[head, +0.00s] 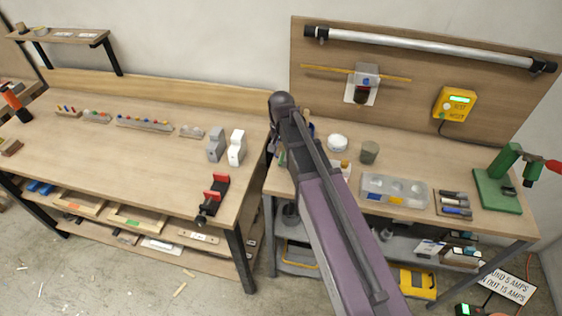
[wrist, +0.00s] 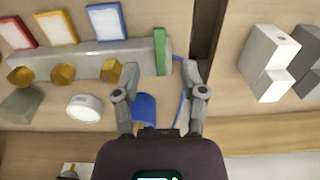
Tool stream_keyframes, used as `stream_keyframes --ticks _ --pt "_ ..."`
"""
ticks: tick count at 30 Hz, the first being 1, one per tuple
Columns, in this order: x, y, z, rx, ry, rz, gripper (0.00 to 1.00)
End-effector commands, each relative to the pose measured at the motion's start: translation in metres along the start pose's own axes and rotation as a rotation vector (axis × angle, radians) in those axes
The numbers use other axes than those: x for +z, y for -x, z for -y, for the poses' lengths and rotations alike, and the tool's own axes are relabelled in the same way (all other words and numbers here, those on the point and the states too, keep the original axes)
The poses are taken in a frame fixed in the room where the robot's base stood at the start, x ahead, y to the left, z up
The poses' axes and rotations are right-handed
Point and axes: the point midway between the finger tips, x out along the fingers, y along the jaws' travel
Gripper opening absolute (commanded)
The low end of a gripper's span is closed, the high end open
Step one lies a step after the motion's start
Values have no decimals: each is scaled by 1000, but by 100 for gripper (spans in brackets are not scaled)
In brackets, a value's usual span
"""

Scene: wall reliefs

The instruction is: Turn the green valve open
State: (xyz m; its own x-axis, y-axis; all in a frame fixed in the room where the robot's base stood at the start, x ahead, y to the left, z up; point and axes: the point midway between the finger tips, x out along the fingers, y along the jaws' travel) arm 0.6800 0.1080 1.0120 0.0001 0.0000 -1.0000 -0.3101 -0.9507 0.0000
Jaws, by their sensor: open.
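In the wrist view, a green bar-like piece (wrist: 160,52) stands across the right end of a long grey block (wrist: 80,62); I take it for the green valve's handle. Red (wrist: 17,32), yellow (wrist: 57,27) and blue (wrist: 105,22) framed plates line the block's far side. Several brass hexagonal pieces (wrist: 62,73) line its near side. My gripper (wrist: 157,84) is open and empty, its fingers spread just short of the green piece, apart from it as far as I can see. In the head view my arm hides most of this area.
A blue object (wrist: 145,108) shows between my fingers, with a white round piece (wrist: 84,107) to the left. White and grey blocks (head: 236,147) stand on the left bench. A clear organizer box (head: 395,189) and a green stand (head: 498,192) occupy the right bench.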

Motion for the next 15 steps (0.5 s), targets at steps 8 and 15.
stream_keyframes --ticks 8,15 --pt "0 -25 0 0 0 0 54" --pt "0 -37 0 0 0 0 54"
